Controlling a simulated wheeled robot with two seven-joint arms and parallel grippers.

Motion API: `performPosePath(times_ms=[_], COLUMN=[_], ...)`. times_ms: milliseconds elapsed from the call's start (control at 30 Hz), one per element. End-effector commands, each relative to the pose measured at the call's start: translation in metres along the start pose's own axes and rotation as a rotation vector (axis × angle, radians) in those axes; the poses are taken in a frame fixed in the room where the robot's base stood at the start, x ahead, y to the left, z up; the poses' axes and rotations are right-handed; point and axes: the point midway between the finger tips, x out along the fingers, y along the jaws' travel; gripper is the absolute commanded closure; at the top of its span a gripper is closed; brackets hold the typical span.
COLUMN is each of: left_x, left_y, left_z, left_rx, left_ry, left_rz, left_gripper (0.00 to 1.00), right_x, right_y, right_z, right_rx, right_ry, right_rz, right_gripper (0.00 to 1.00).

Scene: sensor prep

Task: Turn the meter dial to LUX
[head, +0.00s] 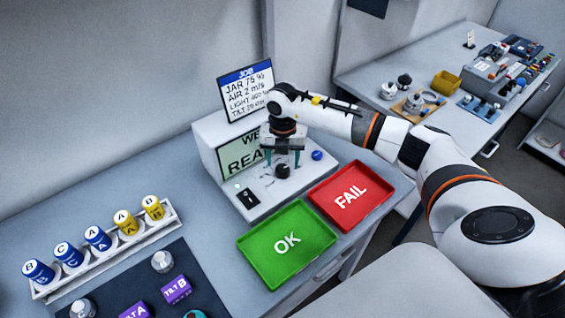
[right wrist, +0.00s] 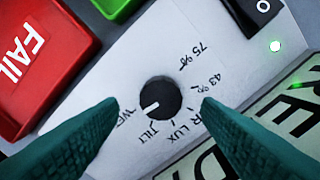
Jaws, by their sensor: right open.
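The meter dial is a round black knob (right wrist: 160,97) on the white meter panel, with a white pointer line towards the lower left. The line points nearer the WE… and TILT labels than the LUX label (right wrist: 181,136), which lies at the dial's lower right. The dial also shows in the head view (head: 283,171). My right gripper (right wrist: 161,104) is open, with a teal fingertip on each side of the dial and visible gaps between. In the head view it hangs over the meter (head: 283,158). My left gripper is not in view.
The meter (head: 215,150) has a lit screen, a black rocker switch (head: 247,197) and a blue knob (head: 317,155). Green OK (head: 255,270) and red FAIL (head: 375,210) trays lie in front. A rack of jars (head: 45,292) stands left. A job sign (head: 247,92) stands behind.

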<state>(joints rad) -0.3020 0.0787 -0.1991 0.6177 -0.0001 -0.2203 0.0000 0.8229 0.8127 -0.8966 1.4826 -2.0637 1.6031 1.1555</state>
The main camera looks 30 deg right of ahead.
Motion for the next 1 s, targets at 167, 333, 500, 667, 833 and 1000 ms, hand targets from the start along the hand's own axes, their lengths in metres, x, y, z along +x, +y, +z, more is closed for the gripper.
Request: performPosePath(times_ms=[167,333,500,667,833,1000], left_x=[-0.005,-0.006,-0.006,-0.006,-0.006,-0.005], left_y=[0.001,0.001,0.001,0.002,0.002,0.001], left_z=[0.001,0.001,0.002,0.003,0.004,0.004], left_rx=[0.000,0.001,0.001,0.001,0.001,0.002], left_ry=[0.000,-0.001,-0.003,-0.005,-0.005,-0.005], left_rz=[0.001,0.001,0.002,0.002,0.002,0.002], left_gripper=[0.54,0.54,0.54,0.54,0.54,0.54], right_x=[0.023,0.032,0.033,0.032,0.032,0.032], right_y=[-0.001,0.000,0.000,-0.001,-0.001,-0.001], right_z=[0.000,0.000,0.000,0.000,0.000,0.000], right_rx=[0.000,0.000,-0.001,-0.001,-0.001,-0.006], right_ry=[-0.002,0.000,0.001,0.001,0.001,0.001], right_rz=[0.000,-0.001,-0.001,-0.002,-0.002,-0.002], right_gripper=[0.41,0.41,0.41,0.54,0.82,0.86])
